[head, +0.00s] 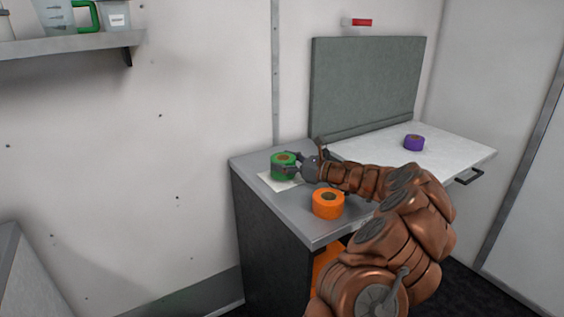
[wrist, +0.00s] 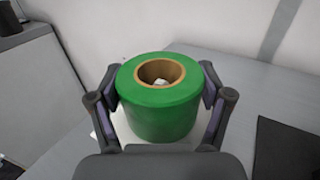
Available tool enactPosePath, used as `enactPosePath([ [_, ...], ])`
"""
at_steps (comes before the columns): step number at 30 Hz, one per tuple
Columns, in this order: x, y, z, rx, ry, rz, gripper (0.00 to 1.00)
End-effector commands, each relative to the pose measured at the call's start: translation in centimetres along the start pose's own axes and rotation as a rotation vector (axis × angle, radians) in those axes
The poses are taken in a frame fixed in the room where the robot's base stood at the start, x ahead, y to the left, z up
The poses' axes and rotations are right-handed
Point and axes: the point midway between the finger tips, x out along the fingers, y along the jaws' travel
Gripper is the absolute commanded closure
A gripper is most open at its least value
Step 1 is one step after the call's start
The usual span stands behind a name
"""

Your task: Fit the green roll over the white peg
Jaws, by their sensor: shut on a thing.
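The green roll (head: 284,161) is at the left end of the grey counter, over a white plate (head: 279,184). My gripper (head: 296,167) has its fingers around the roll from the right. In the wrist view, the green roll (wrist: 160,116) sits upright between both fingers of my gripper (wrist: 162,108), and they press on its sides. A small white piece (wrist: 159,82) shows inside its brown core; it looks like the tip of the white peg. The rest of the peg is hidden by the roll, and I cannot tell how far the roll is down over it.
An orange roll (head: 328,203) stands near the counter's front edge, close to my arm. A purple roll (head: 414,142) stands on the white worktop (head: 455,152) at the right. A grey upright panel (head: 366,84) rises behind. A wall shelf (head: 75,42) holds containers at upper left.

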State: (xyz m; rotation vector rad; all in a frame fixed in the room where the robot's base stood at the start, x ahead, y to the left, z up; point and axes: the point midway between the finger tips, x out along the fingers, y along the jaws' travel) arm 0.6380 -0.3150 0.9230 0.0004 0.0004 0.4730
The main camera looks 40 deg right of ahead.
Motion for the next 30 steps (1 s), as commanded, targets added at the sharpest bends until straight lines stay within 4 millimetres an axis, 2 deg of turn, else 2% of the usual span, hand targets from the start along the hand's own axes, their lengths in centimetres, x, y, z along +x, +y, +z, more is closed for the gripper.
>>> enactPosePath([
  [19,0.02,0.01,-1.04,0.000,0.000,0.000,0.60],
  [20,0.02,0.01,-1.01,-0.001,0.000,0.000,0.20],
  [23,0.01,0.00,-1.01,0.000,0.000,0.000,0.11],
  [30,0.01,0.00,-1.04,0.000,0.000,0.000,0.11],
])
